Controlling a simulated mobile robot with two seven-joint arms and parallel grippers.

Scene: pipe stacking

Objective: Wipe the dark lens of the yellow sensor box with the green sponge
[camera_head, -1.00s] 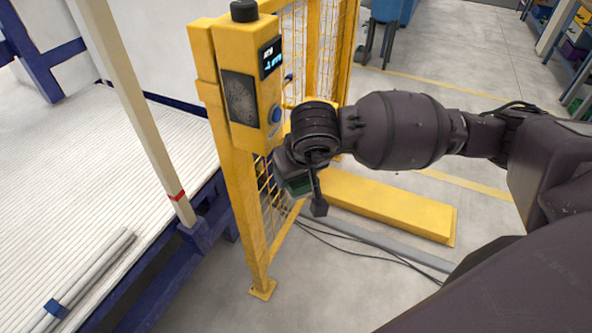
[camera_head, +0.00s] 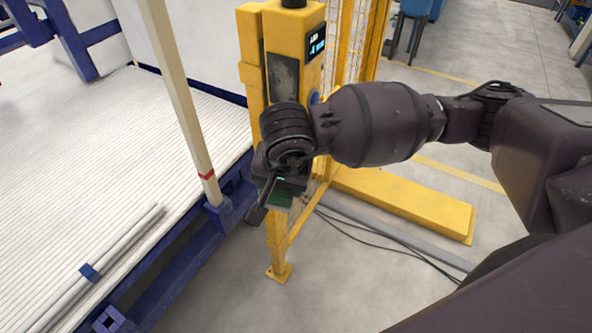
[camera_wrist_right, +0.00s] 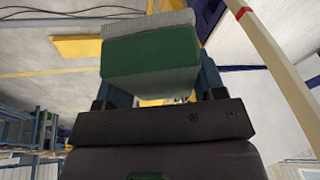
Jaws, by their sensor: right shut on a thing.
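The yellow sensor box (camera_head: 309,22) is mounted on a yellow post, with a small lit display at its upper right. Its dark lens (camera_head: 283,80) is a dark panel on the front face, its lower part hidden behind my right wrist. My right gripper (camera_head: 272,192) is in front of the post, below the lens and apart from it. It is shut on the green sponge (camera_wrist_right: 150,58), which has a grey layer on one side. Only a bit of green sponge (camera_head: 281,197) shows in the head view. My left gripper is not in view.
A yellow mesh fence (camera_head: 352,45) stands behind the box. A cream post with a red band (camera_head: 180,95) stands at left, beside a ribbed white platform with grey pipes (camera_head: 100,262) on it. A yellow floor beam (camera_head: 410,203) and cables lie at right.

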